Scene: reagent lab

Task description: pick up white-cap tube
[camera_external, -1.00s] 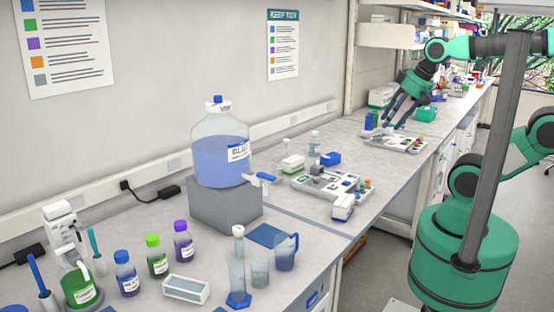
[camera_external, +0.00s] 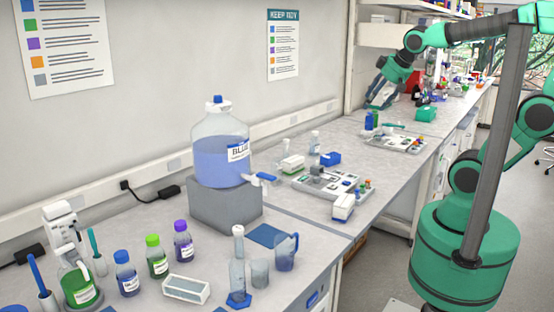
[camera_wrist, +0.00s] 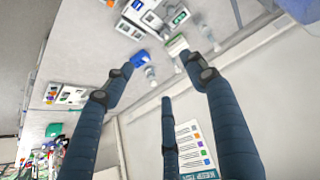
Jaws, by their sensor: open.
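My gripper (camera_external: 376,97) is open and empty, hanging above the bench near the back wall and the shelf end. In the wrist view its fingers (camera_wrist: 158,76) are spread, with nothing between them. I cannot pick out a white-cap tube for certain. A small clear bottle with a pale cap (camera_external: 314,143) stands upright on the bench, left of my gripper and well apart from it. It seems to show in the wrist view too (camera_wrist: 150,73). Small tubes with coloured tops (camera_external: 363,187) stand in the near grey tray (camera_external: 309,186); their caps are too small to tell apart.
A second tray (camera_external: 395,144) lies below and right of my gripper. A blue box (camera_external: 330,159), a green box (camera_external: 426,113) and a large blue-liquid carboy (camera_external: 221,150) stand on the bench. The wall and shelf (camera_external: 388,36) are close behind my gripper.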

